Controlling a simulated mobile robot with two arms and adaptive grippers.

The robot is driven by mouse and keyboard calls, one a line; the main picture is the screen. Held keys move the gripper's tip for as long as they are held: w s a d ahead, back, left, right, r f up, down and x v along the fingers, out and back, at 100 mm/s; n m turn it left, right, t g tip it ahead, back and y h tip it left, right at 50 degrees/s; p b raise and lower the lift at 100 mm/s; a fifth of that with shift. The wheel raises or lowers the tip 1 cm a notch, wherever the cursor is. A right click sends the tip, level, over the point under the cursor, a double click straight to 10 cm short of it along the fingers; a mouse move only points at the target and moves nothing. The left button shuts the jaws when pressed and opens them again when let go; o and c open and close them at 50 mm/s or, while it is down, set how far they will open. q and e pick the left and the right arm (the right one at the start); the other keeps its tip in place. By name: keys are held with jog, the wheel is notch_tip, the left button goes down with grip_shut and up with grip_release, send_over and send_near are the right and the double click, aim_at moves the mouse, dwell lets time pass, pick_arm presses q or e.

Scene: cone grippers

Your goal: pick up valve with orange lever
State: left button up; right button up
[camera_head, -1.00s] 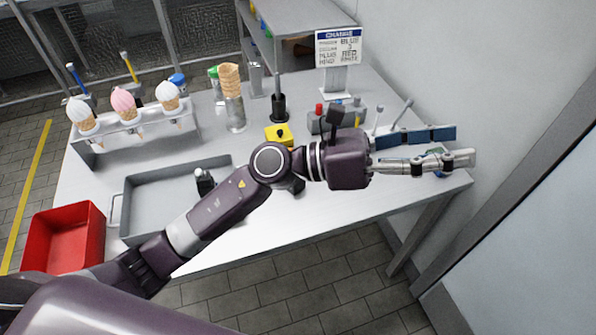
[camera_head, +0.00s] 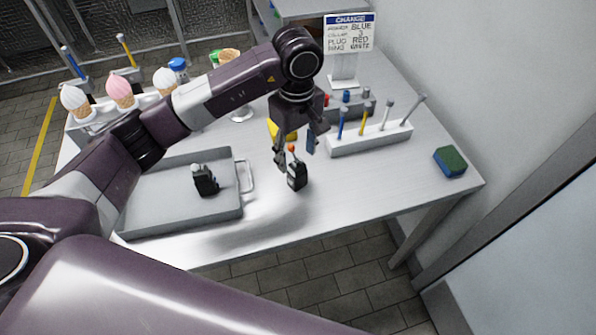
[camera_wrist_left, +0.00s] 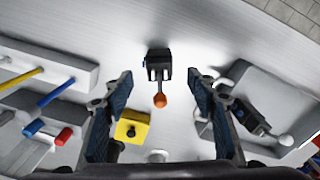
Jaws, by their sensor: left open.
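The valve with the orange lever is a small black block (camera_head: 297,179) with an orange ball tip, standing on the bare table right of the grey tray. In the left wrist view the valve's black body (camera_wrist_left: 159,60) lies just beyond the fingertips, centred, with its orange ball (camera_wrist_left: 160,100) between the fingers. My left gripper (camera_head: 295,150) points down over the valve, open and empty, one finger on each side of the lever. In the wrist view both fingers (camera_wrist_left: 161,83) are apart from the valve. My right gripper is not in view.
A similar black valve with a pale knob (camera_head: 205,181) sits in the grey tray (camera_head: 180,228). A white rack (camera_head: 370,142) of coloured sticks stands behind right. A yellow block (camera_wrist_left: 131,128) is near. A green-blue sponge (camera_head: 450,161) lies right. The table front is clear.

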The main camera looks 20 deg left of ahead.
aim_at(297, 164)
pick_arm(q)
notch_tip(297, 164, down, 6)
jog(key=shift+f+p, duration=0.1)
jog(key=shift+p, duration=1.1)
jog(key=shift+f, duration=0.3)
jog(key=shift+c, duration=0.3)
grip_shut()
jog(key=shift+r, duration=0.1)
